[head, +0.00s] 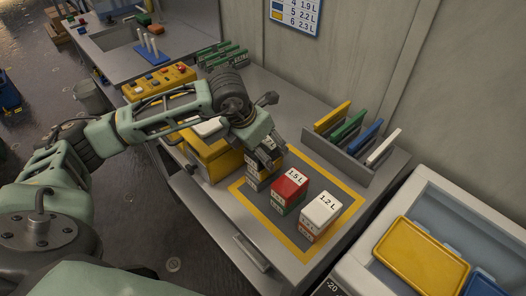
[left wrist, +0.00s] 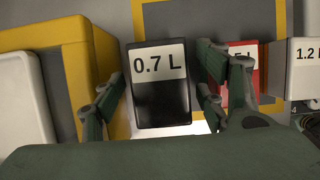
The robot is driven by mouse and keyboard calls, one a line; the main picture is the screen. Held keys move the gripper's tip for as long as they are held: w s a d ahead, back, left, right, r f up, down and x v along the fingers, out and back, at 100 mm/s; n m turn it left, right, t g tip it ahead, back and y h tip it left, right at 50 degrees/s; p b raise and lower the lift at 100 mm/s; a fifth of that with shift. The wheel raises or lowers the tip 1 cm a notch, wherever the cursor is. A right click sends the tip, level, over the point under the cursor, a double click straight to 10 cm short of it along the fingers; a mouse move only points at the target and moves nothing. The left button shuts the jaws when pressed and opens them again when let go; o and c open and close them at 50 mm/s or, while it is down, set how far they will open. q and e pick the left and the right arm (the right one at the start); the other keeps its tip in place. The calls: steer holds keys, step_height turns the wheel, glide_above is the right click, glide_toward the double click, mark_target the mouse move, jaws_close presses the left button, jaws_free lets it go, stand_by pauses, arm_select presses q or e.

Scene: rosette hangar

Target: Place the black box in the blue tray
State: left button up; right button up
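The black box (left wrist: 160,102), with a white band marked 0.7 L, shows in the left wrist view between the fingers of my left gripper (left wrist: 156,100). Gaps show on both sides of it. In the head view the left gripper (head: 264,160) is over a stack at the left corner of the yellow-outlined area, and hides the black box or most of it. A blue tray-like thing (head: 484,285) shows partly at the lower right, beside a yellow tray, inside a pale container. I cannot tell whether it is the blue tray meant. My right gripper is not in view.
The red 1.5 L box (head: 291,183) and white 1.2 L box (head: 322,208) stand on stacks close right of the left gripper. A yellow bin (head: 216,158) is close on its left. A rack with coloured panels (head: 349,157) stands behind. The pale container (head: 420,190) is at right.

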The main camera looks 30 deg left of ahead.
mark_target(269, 143)
arm_select(q)
steer(key=c, duration=1.3)
steer(key=shift+r, duration=0.1)
steer(key=shift+r+p, duration=0.3)
steer(key=shift+p, duration=0.35)
steer(key=r, duration=0.1)
steer(key=r+b, duration=0.2)
steer(key=r, duration=0.1)
steer(key=shift+d, duration=0.25)
steer(key=s+d+r+b, duration=0.3)
steer(key=s+d+r, duration=0.3)
steer(key=d, duration=0.3)
steer(key=shift+d+r, duration=0.2)
steer(key=shift+r, duration=0.15)
